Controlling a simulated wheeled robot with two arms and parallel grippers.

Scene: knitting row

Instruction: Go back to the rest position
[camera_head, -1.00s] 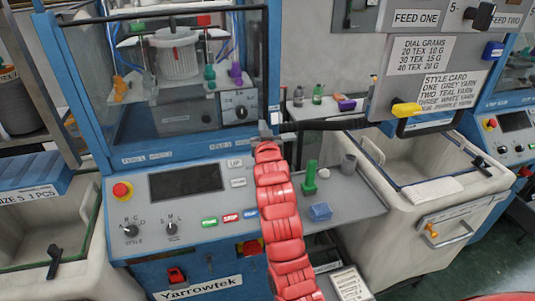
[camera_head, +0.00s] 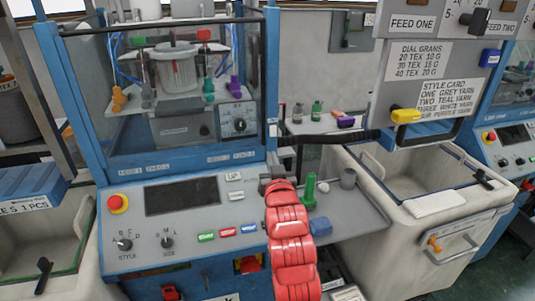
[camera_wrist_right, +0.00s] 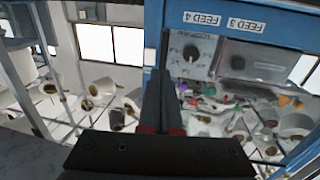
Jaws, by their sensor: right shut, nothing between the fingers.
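My right arm, with its red links, comes in from the bottom of the head view. Its gripper (camera_head: 274,184) is at the right part of the control panel (camera_head: 135,225), seen in front of the panel's right edge. The fingers look small and dark there. In the right wrist view the two dark fingers (camera_wrist_right: 163,92) lie together with nothing between them. My left gripper and arm are not in view.
The knitting machine's blue-framed window (camera_head: 170,90) stands behind the panel. A cream bin (camera_head: 400,225) stands at right. The wrist view shows several spools.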

